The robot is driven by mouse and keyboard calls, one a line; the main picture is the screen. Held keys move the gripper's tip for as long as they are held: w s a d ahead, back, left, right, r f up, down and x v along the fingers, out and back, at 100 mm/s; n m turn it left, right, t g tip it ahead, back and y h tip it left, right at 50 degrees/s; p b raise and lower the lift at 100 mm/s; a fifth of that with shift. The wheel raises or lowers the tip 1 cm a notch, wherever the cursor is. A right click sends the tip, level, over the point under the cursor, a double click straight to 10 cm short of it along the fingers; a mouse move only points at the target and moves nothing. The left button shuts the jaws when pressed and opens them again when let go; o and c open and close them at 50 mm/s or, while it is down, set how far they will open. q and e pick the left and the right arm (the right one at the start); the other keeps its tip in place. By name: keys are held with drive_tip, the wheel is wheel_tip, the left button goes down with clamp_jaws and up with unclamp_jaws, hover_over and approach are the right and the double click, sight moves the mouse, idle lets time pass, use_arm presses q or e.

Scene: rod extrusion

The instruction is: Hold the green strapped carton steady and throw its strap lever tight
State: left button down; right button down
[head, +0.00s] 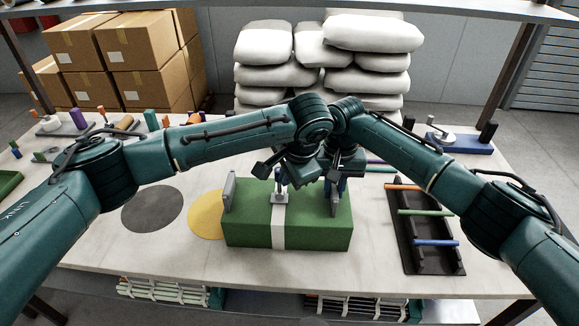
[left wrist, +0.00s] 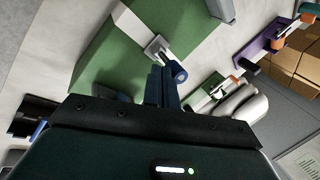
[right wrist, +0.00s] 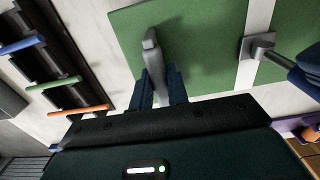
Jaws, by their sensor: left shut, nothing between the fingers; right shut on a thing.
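The green carton (head: 310,234) sits on the table with a white strap (head: 279,234) over its middle. A grey strap lever (head: 281,190) stands up from the buckle on top; in the left wrist view its blue tip (left wrist: 178,73) shows. My left gripper (left wrist: 163,82) is shut and empty, its fingers close beside the lever tip; I cannot tell whether they touch. My right gripper (right wrist: 160,86) is shut on the grey upright handle (right wrist: 152,55) at the carton's right end. A second grey handle (head: 229,192) stands at the left end, free.
A dark rack (head: 428,262) with coloured rods lies to the right. Yellow (head: 205,215) and grey (head: 152,209) discs lie to the left. A blue fixture (head: 460,142) and several small fixtures stand at the back.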

use_arm(q)
drive_tip(key=shift+a+f, duration=0.1)
drive_tip(key=shift+f, duration=0.05)
idle(0.3)
drive_tip(key=shift+a+h, duration=0.2)
drive_tip(key=shift+h, duration=0.7)
drive_tip(key=shift+a+h, duration=0.15)
drive_tip(key=shift+h, duration=0.15)
